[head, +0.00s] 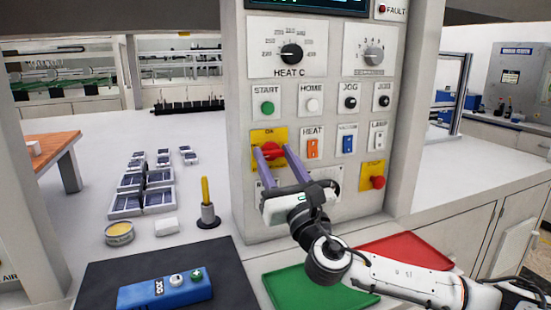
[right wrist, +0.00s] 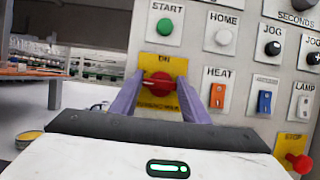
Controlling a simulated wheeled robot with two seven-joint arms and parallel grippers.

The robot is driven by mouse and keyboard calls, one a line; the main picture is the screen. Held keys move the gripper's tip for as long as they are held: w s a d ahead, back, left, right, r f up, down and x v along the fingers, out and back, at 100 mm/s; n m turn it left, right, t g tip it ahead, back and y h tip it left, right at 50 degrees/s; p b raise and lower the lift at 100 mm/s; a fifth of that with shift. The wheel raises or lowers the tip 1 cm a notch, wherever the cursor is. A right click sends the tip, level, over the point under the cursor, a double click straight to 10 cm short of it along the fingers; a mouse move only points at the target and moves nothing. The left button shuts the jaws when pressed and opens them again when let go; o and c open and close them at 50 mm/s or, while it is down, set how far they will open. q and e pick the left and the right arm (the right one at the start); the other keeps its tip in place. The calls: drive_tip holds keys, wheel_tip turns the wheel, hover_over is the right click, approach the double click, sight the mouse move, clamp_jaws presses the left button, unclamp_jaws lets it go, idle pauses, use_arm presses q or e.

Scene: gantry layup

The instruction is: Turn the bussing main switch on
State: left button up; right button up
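The main switch (head: 273,150) is a red rotary knob on a yellow plate marked ON, low on the left of the white control panel. In the right wrist view the red knob (right wrist: 158,84) sits straight ahead, its handle lying about level. My right gripper (head: 270,152) is open, its two purple fingers (right wrist: 160,95) pointing at the panel on either side of the knob. I cannot tell whether the fingertips touch the knob. The lower part of the yellow plate is partly hidden by the gripper. My left gripper is not in view.
The orange HEAT switch (head: 313,148), blue switch (head: 348,143) and LAMP switch (head: 378,136) are just right of the knob. A red STOP button (head: 378,182) sits lower right. Green (head: 300,288) and red (head: 410,249) trays lie below. A blue pendant (head: 165,290) is on the dark mat.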

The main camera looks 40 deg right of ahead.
drive_tip(key=shift+c, duration=0.7)
